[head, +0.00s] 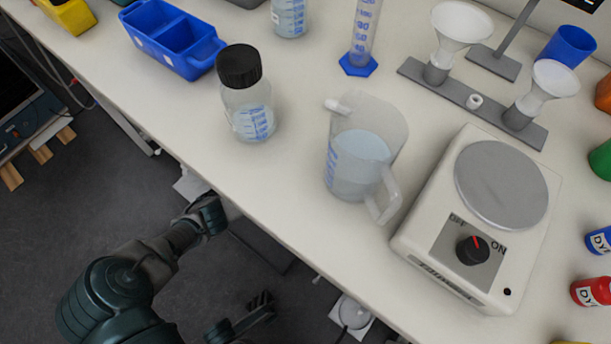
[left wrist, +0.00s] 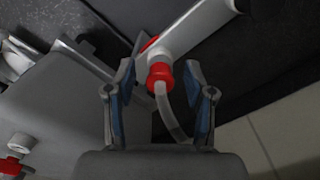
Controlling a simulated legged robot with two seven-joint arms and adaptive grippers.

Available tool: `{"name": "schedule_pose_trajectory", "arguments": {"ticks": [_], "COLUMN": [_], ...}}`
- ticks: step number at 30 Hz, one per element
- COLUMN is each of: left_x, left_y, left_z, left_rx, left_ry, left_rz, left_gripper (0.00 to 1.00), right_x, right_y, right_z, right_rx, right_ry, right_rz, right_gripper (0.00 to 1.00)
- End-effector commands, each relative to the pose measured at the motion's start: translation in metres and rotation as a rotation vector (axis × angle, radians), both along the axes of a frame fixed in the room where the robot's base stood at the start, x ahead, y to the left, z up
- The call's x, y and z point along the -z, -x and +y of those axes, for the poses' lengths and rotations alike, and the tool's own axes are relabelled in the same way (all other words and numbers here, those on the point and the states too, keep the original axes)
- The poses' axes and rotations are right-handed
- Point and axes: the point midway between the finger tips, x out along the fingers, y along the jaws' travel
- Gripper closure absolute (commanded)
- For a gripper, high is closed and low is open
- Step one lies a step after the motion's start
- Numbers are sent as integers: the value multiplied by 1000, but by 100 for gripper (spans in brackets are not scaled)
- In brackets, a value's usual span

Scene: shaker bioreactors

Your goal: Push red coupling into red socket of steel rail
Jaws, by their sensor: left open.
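In the left wrist view, a red coupling (left wrist: 160,74) with a pale curved hose (left wrist: 172,118) sits between the fingers of my open left gripper (left wrist: 160,70). No finger visibly closes on it. The coupling overlaps a pale steel rail (left wrist: 190,28); I cannot tell whether it is seated in a socket. Another red part (left wrist: 150,43) shows at the rail's left edge. In the head view my left arm reaches to the bench edge, and its gripper is not clear. Dark finger-like parts (head: 262,304) show at the bottom, perhaps my right gripper; their opening is unclear.
A white bench (head: 290,190) holds a bottle (head: 250,118), a beaker (head: 350,175), a stirrer (head: 435,245), a blue bin (head: 165,30) and a funnel stand (head: 405,68). In the left wrist view, a red-ended white fitting (left wrist: 20,145) lies lower left, and tiled floor (left wrist: 285,135) lower right.

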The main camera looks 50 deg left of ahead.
Motion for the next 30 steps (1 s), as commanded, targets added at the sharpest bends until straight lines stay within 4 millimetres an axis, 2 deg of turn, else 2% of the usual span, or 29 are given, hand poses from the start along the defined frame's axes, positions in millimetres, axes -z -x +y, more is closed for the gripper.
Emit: {"name": "schedule_pose_trajectory", "arguments": {"ticks": [5,8,15,19,24,30], "left_x": [-10,-27,-81,-103,-117,-118], "left_y": [-1,-1,-1,0,0,0], "left_z": [0,1,1,0,1,1], "left_rx": [1,1,1,2,-1,-1], "left_ry": [0,-1,-1,1,1,0], "left_rz": [-1,-4,-3,0,1,1], "left_gripper": [46,46,46,46,46,46], "right_x": [-2,-2,-2,-2,-2,-2], "right_y": [4,4,4,3,3,3], "right_z": [0,0,0,0,0,0], "right_rx": [0,0,1,1,1,1], "right_ry": [-1,-1,0,0,0,0], "right_rz": [-5,-5,-5,-4,-4,-4], "right_gripper": [60,60,60,60,60,60]}}
